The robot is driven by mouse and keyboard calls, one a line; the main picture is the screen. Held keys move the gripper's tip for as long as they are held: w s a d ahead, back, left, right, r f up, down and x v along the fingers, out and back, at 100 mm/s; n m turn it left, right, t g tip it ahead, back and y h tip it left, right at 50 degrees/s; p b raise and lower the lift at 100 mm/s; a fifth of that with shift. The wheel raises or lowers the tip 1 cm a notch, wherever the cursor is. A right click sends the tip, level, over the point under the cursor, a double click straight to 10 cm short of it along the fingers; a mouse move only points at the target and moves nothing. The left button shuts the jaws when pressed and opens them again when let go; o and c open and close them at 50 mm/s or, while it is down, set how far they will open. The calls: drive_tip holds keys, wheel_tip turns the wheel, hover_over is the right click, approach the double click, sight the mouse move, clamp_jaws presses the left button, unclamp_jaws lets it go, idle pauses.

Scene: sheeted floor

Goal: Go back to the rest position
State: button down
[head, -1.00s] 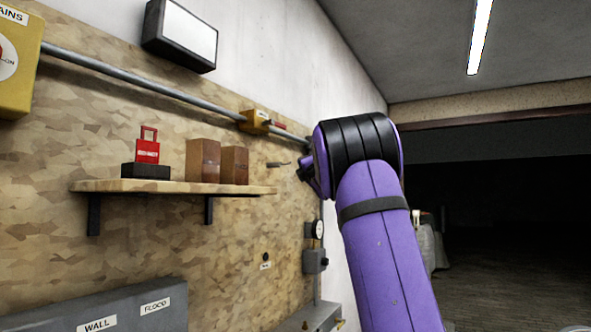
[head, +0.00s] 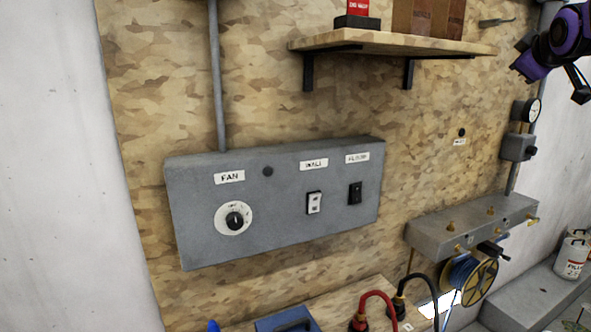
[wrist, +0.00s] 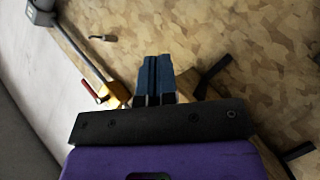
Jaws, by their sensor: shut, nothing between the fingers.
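My gripper (wrist: 155,62) shows in the wrist view with its two blue-grey fingers together and nothing between them. Behind the fingers are a black bar and a purple housing of my own. The fingers point toward the plywood wall, in front of the shelf and its dark brackets. In the head view, part of my purple and black arm shows at the top right, right of the shelf (head: 385,44). I cannot make out the fingers there.
A grey control box (head: 280,200) with a fan dial (head: 234,220) and switches is on the plywood wall. A grey manifold (head: 470,228) and cable reel (head: 470,278) are at lower right. A gauge (head: 527,110) hangs near my arm. A red-handled yellow valve (wrist: 115,93) shows in the wrist view.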

drive_tip(key=s+a+f+m+g+y, duration=0.2)
drive_tip(key=s+a+f+m+g, duration=0.1)
drive_tip(key=s+a+f, duration=0.7)
drive_tip(key=s+a+f+m+g+y, duration=0.3)
drive_tip(key=s+a+f, duration=0.7)
drive_tip(key=s, duration=0.8)
drive_tip(key=a+g, duration=0.2)
drive_tip(key=shift+f+g, duration=0.4)
drive_tip(key=c, duration=1.8)
unclamp_jaws()
